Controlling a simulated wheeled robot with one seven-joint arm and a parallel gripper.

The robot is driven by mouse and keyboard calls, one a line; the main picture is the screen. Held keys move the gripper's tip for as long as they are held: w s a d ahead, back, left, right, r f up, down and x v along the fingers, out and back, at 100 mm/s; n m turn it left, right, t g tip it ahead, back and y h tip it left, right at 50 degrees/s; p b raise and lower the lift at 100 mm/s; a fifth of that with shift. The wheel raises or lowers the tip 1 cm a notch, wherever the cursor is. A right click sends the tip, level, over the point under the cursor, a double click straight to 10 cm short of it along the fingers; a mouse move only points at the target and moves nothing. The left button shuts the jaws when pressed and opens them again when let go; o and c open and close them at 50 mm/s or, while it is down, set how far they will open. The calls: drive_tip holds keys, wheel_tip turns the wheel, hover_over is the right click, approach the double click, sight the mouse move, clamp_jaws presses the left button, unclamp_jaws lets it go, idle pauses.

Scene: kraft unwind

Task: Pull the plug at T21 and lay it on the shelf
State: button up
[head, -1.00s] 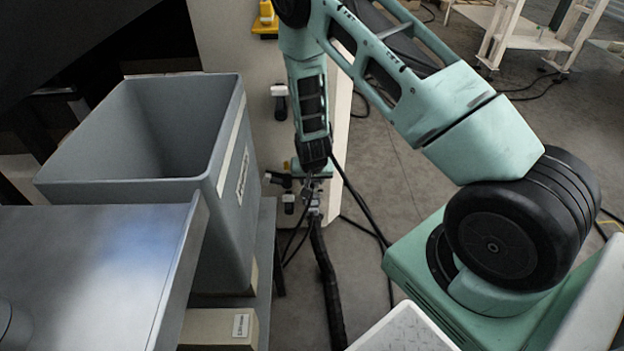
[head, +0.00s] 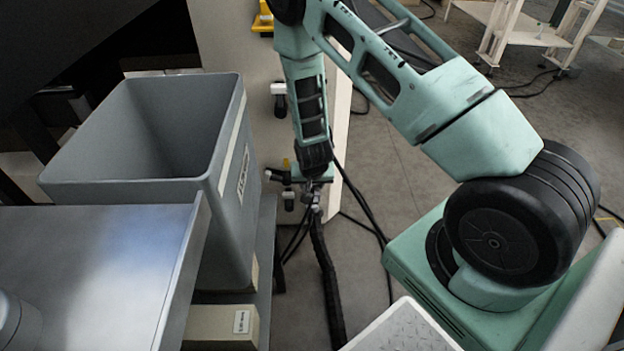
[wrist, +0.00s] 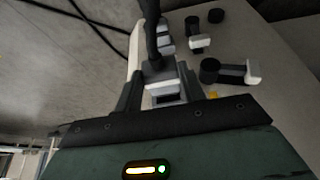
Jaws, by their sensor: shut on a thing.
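In the wrist view my gripper (wrist: 162,92) is shut on a grey plug (wrist: 158,72) with a thick dark cable leaving it at the top. In the head view my gripper (head: 312,186) hangs low in front of the pale cabinet panel, and the black cable (head: 328,285) drops from it to the floor. Whether the plug is still seated in a socket cannot be told. No T21 label is readable. A grey shelf surface (head: 266,240) runs beside and under the grey bin; which surface is the task's shelf is unclear.
Other black-and-white fittings (wrist: 228,71) stand on the panel close to the right of my gripper. The deep grey bin (head: 232,180) and a metal-topped surface (head: 100,260) fill the left. Loose black cables hang behind my gripper. Open floor lies right of the panel.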

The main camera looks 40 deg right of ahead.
drive_tip(key=shift+s+a, duration=0.65)
drive_tip(key=shift+s, duration=0.3)
